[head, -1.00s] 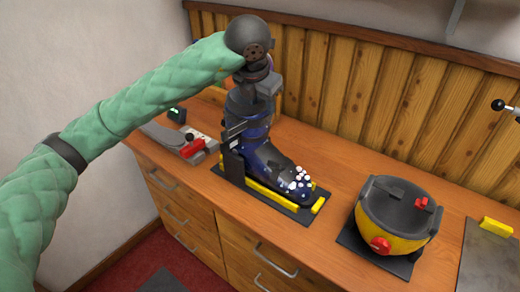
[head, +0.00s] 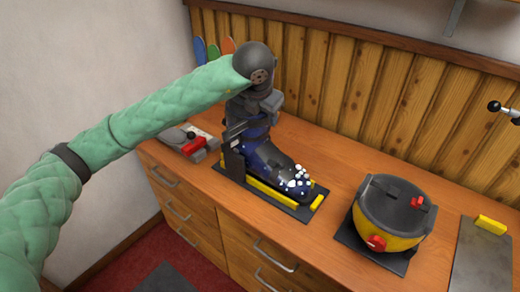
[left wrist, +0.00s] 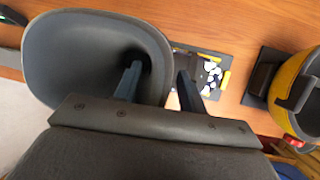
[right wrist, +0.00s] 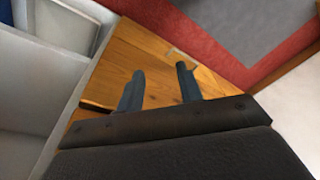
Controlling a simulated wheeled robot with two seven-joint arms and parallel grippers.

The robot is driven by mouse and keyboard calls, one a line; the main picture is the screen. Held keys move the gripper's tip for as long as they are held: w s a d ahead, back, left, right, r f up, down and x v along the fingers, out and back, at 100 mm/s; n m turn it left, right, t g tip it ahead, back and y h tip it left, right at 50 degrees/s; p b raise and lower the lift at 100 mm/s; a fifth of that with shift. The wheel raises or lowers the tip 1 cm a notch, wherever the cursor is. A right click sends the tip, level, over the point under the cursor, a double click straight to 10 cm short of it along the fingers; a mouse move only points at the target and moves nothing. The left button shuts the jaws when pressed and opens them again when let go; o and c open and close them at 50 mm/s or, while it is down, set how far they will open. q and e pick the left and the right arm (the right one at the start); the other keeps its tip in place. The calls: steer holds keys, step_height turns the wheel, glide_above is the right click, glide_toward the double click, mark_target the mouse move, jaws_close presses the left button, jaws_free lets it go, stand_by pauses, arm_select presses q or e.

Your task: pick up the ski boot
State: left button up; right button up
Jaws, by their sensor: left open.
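The ski boot (head: 268,158), dark blue with white specks on its toe, stands upright on a black base with yellow bars on the bench. My left gripper (head: 262,108) is above the top of the boot, pointing down. In the left wrist view, the boot's wide grey cuff (left wrist: 50,60) opens below the left gripper (left wrist: 158,85). One finger shows over the cuff's opening and the other just outside its rim, so the rim appears to lie between them. The fingers are apart; contact cannot be told. My right gripper (right wrist: 160,78) is open and empty, away from the boot.
A yellow and grey bowl-shaped device (head: 392,215) with red knobs stands right of the boot. A grey device with a red part (head: 190,142) is at left. A metal plate (head: 482,255) with a yellow block lies far right. A wooden wall (head: 350,90) closes the back.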

arm_select(q)
jaws_close()
steer(key=shift+w+r, duration=0.1)
stand_by(1.2)
